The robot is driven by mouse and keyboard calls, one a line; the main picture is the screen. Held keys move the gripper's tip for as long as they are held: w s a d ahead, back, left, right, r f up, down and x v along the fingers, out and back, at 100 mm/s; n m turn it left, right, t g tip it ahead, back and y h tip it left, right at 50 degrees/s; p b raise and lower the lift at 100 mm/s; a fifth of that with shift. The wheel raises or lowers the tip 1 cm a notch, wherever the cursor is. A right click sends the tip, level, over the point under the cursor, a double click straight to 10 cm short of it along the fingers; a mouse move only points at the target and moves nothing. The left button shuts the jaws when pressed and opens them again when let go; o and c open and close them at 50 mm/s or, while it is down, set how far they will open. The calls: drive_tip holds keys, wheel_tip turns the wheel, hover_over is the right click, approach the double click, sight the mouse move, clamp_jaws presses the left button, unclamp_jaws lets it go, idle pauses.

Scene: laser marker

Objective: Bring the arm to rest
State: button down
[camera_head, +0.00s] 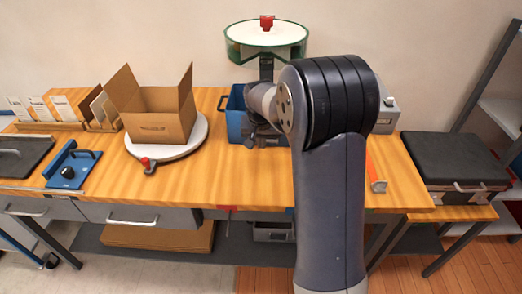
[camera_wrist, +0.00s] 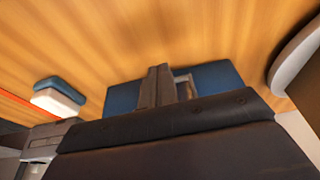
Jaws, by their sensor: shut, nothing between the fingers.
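My arm (camera_head: 330,190) rises in the middle of the head view and bends over the wooden bench. My gripper (camera_head: 264,138) points down beside the blue bin, partly hidden behind my forearm. In the wrist view my gripper (camera_wrist: 159,84) shows as grey fingers, shut and empty, against the blue bin (camera_wrist: 217,74). The bin (camera_head: 236,118) stands on the bench under the green-rimmed round fixture. I cannot tell whether the fingertips are over the bin or in front of it.
An open cardboard box (camera_head: 158,115) stands on a white turntable (camera_head: 195,132) to the left. A blue clamp plate (camera_head: 72,168) lies further left. A grey machine (camera_head: 386,108) stands behind my arm. A black case (camera_head: 455,160) is at the right. The bench front is mostly clear.

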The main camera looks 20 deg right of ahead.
drive_tip(key=v, duration=0.5)
drive_tip(key=shift+a, duration=0.1)
drive_tip(key=shift+f, duration=0.1)
